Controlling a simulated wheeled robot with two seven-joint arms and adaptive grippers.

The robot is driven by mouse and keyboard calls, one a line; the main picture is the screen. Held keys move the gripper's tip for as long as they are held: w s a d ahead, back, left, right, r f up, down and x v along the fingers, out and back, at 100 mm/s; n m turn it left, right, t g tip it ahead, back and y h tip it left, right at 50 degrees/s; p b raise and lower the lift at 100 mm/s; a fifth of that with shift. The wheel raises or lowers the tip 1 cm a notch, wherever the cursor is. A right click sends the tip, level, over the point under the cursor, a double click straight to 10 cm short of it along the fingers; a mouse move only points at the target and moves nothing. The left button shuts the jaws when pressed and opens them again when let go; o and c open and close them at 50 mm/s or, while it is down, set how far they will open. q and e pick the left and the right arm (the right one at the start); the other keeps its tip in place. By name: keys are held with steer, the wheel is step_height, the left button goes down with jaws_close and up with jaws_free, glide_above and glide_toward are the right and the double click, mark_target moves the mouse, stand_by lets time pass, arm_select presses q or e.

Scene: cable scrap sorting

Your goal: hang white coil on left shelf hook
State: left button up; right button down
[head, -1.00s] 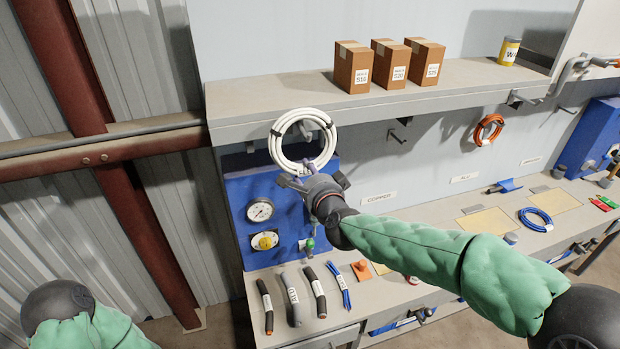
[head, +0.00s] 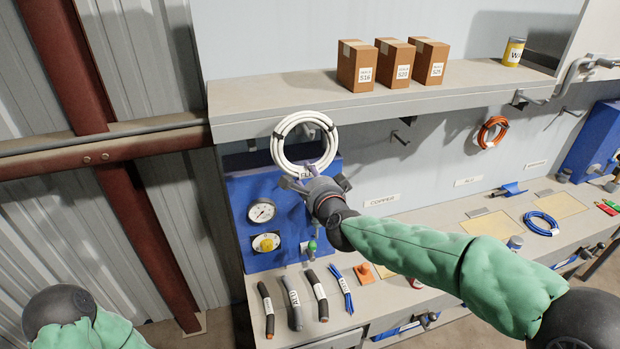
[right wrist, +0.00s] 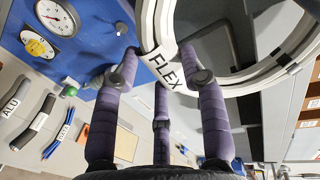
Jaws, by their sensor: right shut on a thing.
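The white coil (head: 306,143), with dark ties and a FLEX label, is held upright just below and in front of the shelf's (head: 250,113) left end. My right gripper (head: 306,180) is shut on the coil's lower rim. In the right wrist view the fingers (right wrist: 165,85) close around the coil (right wrist: 232,80) beside its FLEX label. The left shelf hook is hidden behind the coil, so I cannot tell whether the coil touches it. Another hook (head: 401,137) shows empty under the shelf to the right. My left gripper is out of view; only part of my left arm shows at bottom left.
Several brown boxes (head: 357,66) and a yellow can (head: 513,51) stand on the shelf. An orange coil (head: 492,131) hangs at right. The blue gauge panel (head: 240,210) is behind my gripper. Cable pieces (head: 293,303) and a blue coil (head: 541,223) lie on the bench.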

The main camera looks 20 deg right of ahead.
steer(key=c, duration=0.6)
jaws_free()
steer(key=shift+f, duration=0.1)
steer(key=shift+s, duration=0.1)
